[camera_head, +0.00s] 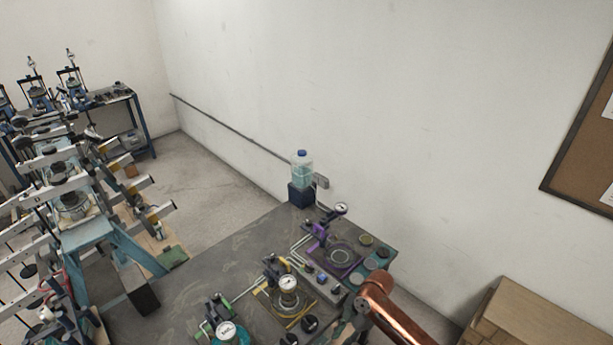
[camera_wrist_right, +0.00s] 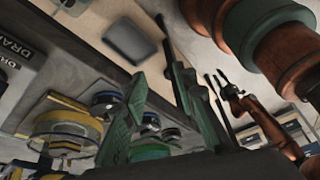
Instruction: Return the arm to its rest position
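A copper link of my right arm (camera_head: 395,312) shows in the head view at the lower right, in front of the table's near corner. In the right wrist view my right gripper (camera_wrist_right: 148,50) has two dark green fingers spread apart, with nothing between them. My left gripper (camera_wrist_right: 213,76) appears small in the right wrist view, at the end of a copper arm. Its two thin prongs look apart and empty. The left arm does not show in the head view.
The dark table (camera_head: 190,290) carries a purple-based lever device (camera_head: 338,258), a yellow-based one (camera_head: 285,305) and a teal-based one (camera_head: 222,330). A clear bottle (camera_head: 301,168) stands on a dark block at the back. Cardboard boxes (camera_head: 535,320) are at the right.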

